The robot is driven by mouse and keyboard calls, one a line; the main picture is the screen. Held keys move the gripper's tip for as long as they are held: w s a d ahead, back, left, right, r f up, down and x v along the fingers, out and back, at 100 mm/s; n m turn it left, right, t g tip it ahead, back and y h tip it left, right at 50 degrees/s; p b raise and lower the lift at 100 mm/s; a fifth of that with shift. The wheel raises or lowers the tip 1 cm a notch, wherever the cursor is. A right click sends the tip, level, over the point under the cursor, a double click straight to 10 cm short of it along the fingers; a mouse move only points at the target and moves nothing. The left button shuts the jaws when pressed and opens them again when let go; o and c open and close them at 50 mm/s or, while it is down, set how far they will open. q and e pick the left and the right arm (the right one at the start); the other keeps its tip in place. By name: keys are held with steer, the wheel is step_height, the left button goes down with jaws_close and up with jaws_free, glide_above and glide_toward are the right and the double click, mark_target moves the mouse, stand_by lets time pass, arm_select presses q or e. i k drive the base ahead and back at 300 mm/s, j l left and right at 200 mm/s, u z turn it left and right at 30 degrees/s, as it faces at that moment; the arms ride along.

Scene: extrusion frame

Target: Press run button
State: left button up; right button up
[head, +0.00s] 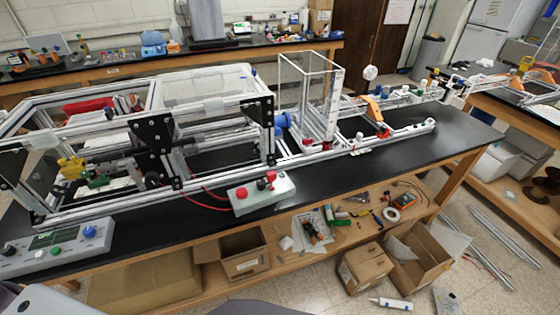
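A grey control box (62,251) sits at the front left edge of the black bench. It carries a small dark display with green digits (45,238), a blue knob or button (89,232), a green button (57,250) and a black knob (8,250). A second grey box (264,196) sits at the bench's front edge near the middle, with red buttons (242,193) and a dark one on top. Labels are too small to read, so I cannot tell which is the run button. Neither gripper can be made out.
An aluminium extrusion frame (130,205) with black plates stands behind the boxes. A clear box (308,95) and a rail (400,132) lie farther right. A red cable (205,203) runs to the middle box.

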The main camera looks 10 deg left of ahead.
mark_target(55, 251)
steer(key=u, duration=2.45)
